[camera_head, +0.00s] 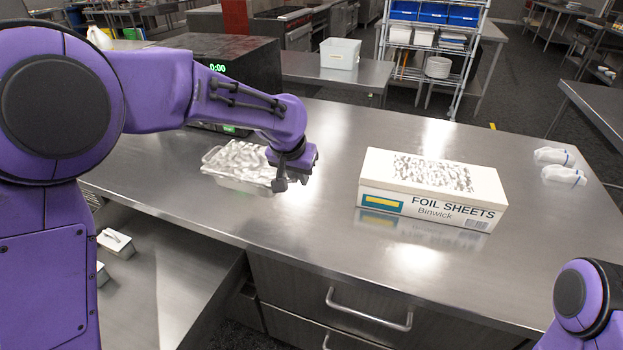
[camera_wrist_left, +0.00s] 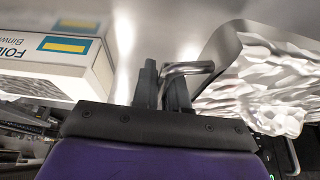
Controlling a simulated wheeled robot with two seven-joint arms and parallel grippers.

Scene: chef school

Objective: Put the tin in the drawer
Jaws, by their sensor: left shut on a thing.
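The tin (camera_head: 238,166) is a shallow silver tray with crumpled, foil-like contents, at the left-middle of the steel counter in the head view. My left gripper (camera_head: 291,182) is at its right end. In the left wrist view the tin (camera_wrist_left: 262,75) is on the right, and my left gripper (camera_wrist_left: 166,90) is shut on a shiny metal loop at its side. I cannot tell whether the tin touches the counter. The drawer (camera_head: 292,288) under the counter's front edge looks closed, with a bar handle (camera_head: 369,310). My right gripper is out of view.
A white foil sheets box (camera_head: 432,188) stands right of the tin and also shows in the left wrist view (camera_wrist_left: 60,55). A black appliance (camera_head: 250,62) stands behind the tin. Two small wrapped items (camera_head: 560,166) lie at the far right. The counter's front right is clear.

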